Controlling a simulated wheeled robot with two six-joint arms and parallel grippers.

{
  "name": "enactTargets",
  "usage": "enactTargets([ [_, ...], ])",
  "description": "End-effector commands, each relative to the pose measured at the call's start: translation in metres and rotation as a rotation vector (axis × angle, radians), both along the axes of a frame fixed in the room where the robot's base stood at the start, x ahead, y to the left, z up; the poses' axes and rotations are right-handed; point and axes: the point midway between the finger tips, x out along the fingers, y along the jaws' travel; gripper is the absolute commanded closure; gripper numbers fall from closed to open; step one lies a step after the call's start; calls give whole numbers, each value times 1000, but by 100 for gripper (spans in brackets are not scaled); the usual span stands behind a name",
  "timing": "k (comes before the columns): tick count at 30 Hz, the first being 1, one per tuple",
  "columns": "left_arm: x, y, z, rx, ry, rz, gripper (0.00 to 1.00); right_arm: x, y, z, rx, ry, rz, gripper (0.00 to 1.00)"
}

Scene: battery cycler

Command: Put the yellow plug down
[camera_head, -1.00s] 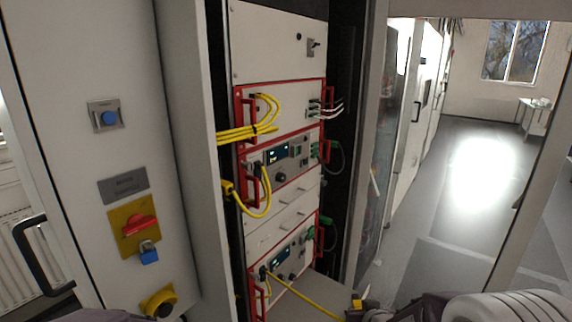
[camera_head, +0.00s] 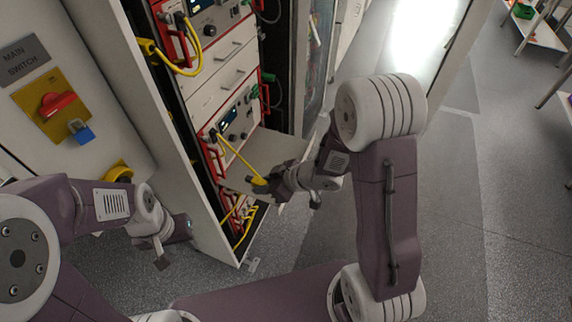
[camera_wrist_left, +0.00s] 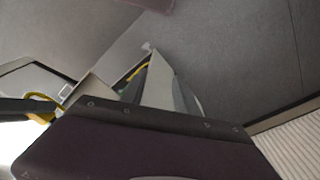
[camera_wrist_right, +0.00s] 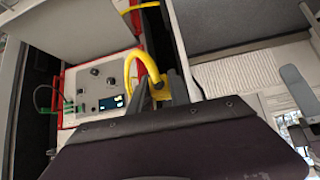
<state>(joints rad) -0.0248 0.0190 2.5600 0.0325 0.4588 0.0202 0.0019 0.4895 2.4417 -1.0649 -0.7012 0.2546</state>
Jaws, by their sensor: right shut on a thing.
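The yellow plug (camera_head: 259,182) is at the end of a yellow cable (camera_head: 236,156) that runs from the lower red-framed unit (camera_head: 236,124). My right gripper (camera_head: 268,184) is shut on the plug, in front of the cabinet beside the grey shelf (camera_head: 270,150). In the right wrist view the yellow plug (camera_wrist_right: 160,86) sits between the dark fingers, with its cable looping up behind. My left gripper (camera_head: 172,245) hangs low at the left, beside the cabinet side panel. In the left wrist view its fingers (camera_wrist_left: 158,90) look apart and empty.
The cabinet side panel (camera_head: 150,110) stands between my left arm and the units. More yellow cables (camera_head: 240,218) hang low in the cabinet. A main switch with a blue padlock (camera_head: 80,131) is at the left. Open floor (camera_head: 460,230) lies at the right.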

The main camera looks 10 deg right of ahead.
Motion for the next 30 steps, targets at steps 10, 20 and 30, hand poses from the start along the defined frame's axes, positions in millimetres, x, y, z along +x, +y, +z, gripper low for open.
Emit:
enactTargets([
  [10, 0, 0, 0, 0, 0, 0, 61, -10, 35, -17, -2, -2, 227, 99],
  [20, 7, -1, 23, -32, 98, 559, 59, -10, 35, -16, -3, -3, 225, 99],
  [30, 122, -72, 112, -44, 110, 1225, 59, -10, 34, -16, -3, -2, 223, 99],
])
